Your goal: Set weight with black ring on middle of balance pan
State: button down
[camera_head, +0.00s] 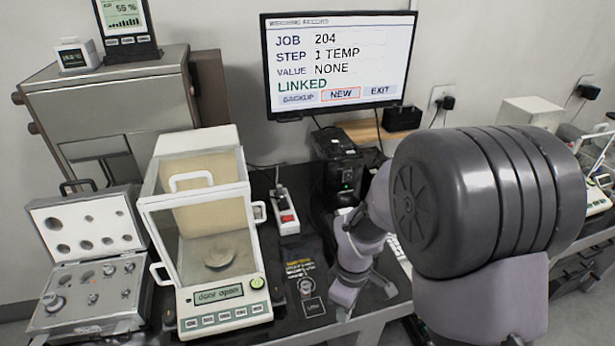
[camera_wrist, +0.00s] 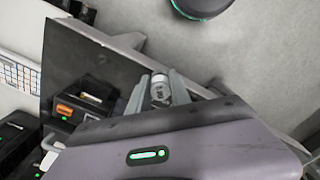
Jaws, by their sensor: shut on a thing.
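The balance (camera_head: 225,306) stands left of centre in the head view, with a glass draft shield. Its round pan (camera_head: 219,257) shows through the glass with nothing visible on it, and the display reads "door open". My gripper (camera_head: 345,310) is over the dark table to the right of the balance. In the wrist view my gripper (camera_wrist: 160,100) is shut on a small silver cylindrical weight (camera_wrist: 158,88), held between the fingers. A dark band shows on it, but the view is too small to make out the ring clearly. My arm and gripper hide the weight in the head view.
An open weight case (camera_head: 65,318) with several weights stands left of the balance. A power strip (camera_head: 286,212) lies behind right of it, and a black printed mat (camera_head: 300,262) lies between balance and gripper. A monitor (camera_head: 338,62) and black box (camera_head: 337,165) stand behind.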

jog(key=d+r+m, duration=0.1)
jog(key=m, duration=0.2)
jog(key=d+m, duration=0.2)
jog(key=m, duration=0.2)
jog(key=w+d+r+m, duration=0.1)
jog(key=m, duration=0.3)
jog(key=shift+d+r, duration=0.3)
jog(key=shift+d, duration=0.1)
